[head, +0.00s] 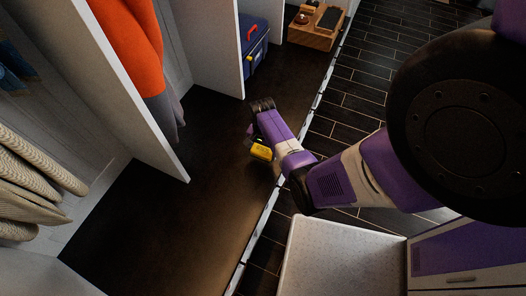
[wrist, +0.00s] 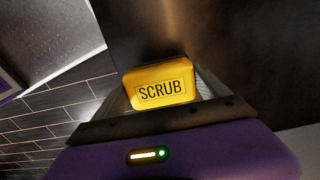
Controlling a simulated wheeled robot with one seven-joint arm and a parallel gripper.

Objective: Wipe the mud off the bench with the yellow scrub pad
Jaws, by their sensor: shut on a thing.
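The yellow scrub pad (wrist: 161,84), marked SCRUB, is between the jaws of my gripper (wrist: 205,90) in the wrist view. My gripper is shut on it. In the head view the yellow pad (head: 261,152) shows at the end of my arm, over the dark brown bench (head: 150,235). I cannot tell whether the pad touches the bench top. No distinct mud patch can be picked out on the dark surface, and my arm hides part of the bench.
White dividers (head: 125,75) split the bench into bays. An orange garment (head: 130,40) hangs at the left, beige cloth (head: 30,185) at the far left. A blue box (head: 254,45) and a wooden tray (head: 313,30) stand farther back. Dark floor tiles (head: 335,105) lie at the right.

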